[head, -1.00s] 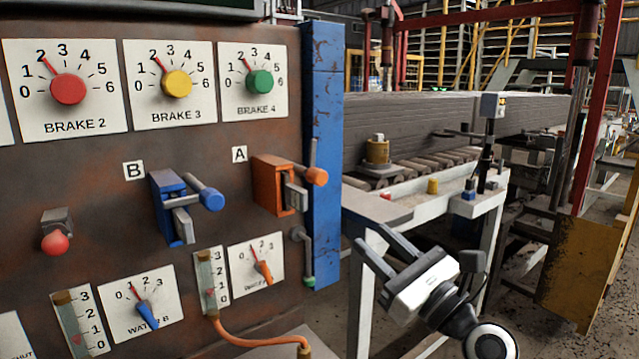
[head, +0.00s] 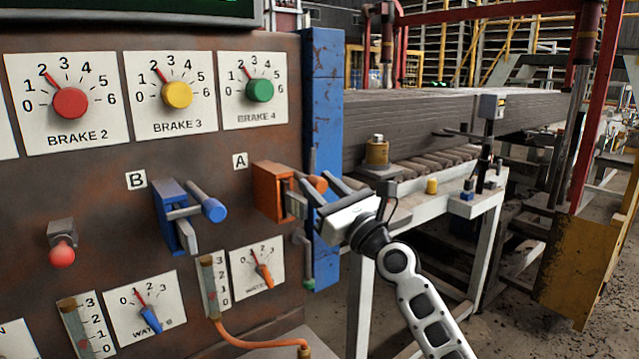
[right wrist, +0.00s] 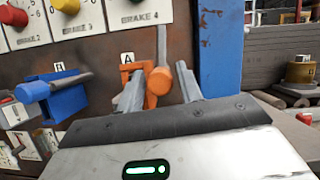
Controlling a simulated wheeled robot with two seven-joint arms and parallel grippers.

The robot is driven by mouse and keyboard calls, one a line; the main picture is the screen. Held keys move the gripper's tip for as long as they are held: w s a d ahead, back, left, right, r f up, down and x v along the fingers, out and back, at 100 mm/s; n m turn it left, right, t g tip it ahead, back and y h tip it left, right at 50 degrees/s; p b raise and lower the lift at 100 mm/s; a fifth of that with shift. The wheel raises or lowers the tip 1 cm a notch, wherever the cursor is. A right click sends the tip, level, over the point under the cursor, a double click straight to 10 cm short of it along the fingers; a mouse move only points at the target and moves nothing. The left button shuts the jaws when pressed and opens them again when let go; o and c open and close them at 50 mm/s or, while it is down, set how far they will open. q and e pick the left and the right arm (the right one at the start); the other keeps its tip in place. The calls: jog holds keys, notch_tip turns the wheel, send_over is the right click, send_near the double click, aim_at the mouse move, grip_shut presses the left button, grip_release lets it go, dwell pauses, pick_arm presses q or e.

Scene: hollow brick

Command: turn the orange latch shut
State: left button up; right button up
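The orange latch (head: 268,190), under label A, is mounted on the rusty panel. Its round orange knob (head: 318,183) sticks out to the right, and in the right wrist view the knob (right wrist: 158,81) faces the camera. My right gripper (head: 322,188) is open at the latch. In the right wrist view its two fingers (right wrist: 160,92) lie on either side of the knob with gaps visible, so it is not clamped. The fingers partly hide the latch's grey bar and housing. My left gripper is not in view.
A blue latch (head: 176,215), label B, sits left of the orange one. A blue post (head: 323,130) stands just right of the panel. Brake dials are above, water dials and an orange hose (head: 245,338) below. A white bench (head: 425,205) stands at right.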

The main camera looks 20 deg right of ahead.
jog(key=shift+w+a+r, duration=0.1)
jog(key=shift+w, duration=0.15)
jog(key=c, duration=0.7)
